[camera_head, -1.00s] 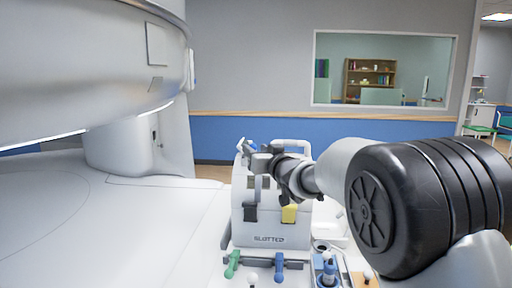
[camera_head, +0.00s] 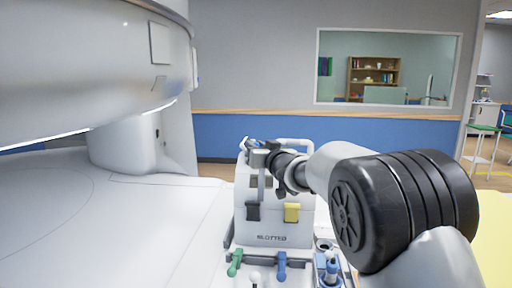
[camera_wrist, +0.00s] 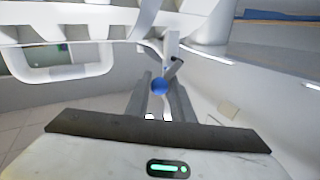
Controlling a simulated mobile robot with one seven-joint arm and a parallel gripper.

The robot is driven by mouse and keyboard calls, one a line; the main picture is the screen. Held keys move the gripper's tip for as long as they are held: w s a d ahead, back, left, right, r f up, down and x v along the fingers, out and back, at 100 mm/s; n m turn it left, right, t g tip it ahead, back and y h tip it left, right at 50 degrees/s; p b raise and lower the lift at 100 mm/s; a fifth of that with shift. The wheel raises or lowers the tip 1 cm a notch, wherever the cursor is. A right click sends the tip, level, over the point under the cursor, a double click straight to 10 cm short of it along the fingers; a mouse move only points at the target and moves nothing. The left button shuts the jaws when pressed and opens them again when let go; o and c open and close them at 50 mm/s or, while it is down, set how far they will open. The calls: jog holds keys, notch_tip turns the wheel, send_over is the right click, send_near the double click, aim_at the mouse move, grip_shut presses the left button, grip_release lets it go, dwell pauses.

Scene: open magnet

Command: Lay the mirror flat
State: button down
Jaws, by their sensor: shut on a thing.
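A white box-shaped unit (camera_head: 272,225) with dark lettering stands on the white table surface. My gripper (camera_head: 257,157) reaches in from the right at its top. In the wrist view, the two grey fingers (camera_wrist: 159,98) are closed around a blue ball-shaped knob (camera_wrist: 159,86) at their far end. A white post (camera_wrist: 170,46) rises just beyond the knob. Small blue parts also show at the unit's top in the head view. I cannot clearly make out the mirror's face or its tilt; my gripper and wrist cover part of that area.
Black (camera_head: 253,211) and yellow (camera_head: 291,212) latches are on the unit's front. Green (camera_head: 235,263) and blue (camera_head: 281,265) handles stand before it. The big white magnet housing (camera_head: 80,65) overhangs the left. The white surface (camera_head: 110,235) at left is clear.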

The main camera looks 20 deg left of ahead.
aim_at(243, 143)
jog(key=n+p, duration=0.1)
jog(key=r+p, duration=0.1)
jog(key=p, duration=0.1)
jog(key=shift+a+n+g+h, duration=0.25)
jog(key=shift+n+g+h, duration=0.05)
jog(key=shift+n+g, duration=0.1)
jog(key=shift+s+a+r+n+h+p, duration=0.2)
jog(key=shift+n+h+p, duration=0.3)
jog(key=shift+p, duration=0.45)
jog(key=a+n+h+p, duration=0.1)
jog(key=n+p, duration=0.1)
jog(key=shift+a+n+g, duration=0.15)
jog(key=shift+n+g, duration=0.15)
jog(key=shift+g, duration=0.1)
jog(key=shift+s+a+f+n+h+p, duration=0.15)
jog(key=shift+a+n+h+p, duration=0.2)
jog(key=shift+n+h, duration=0.25)
jog(key=c, duration=1.6)
grip_release()
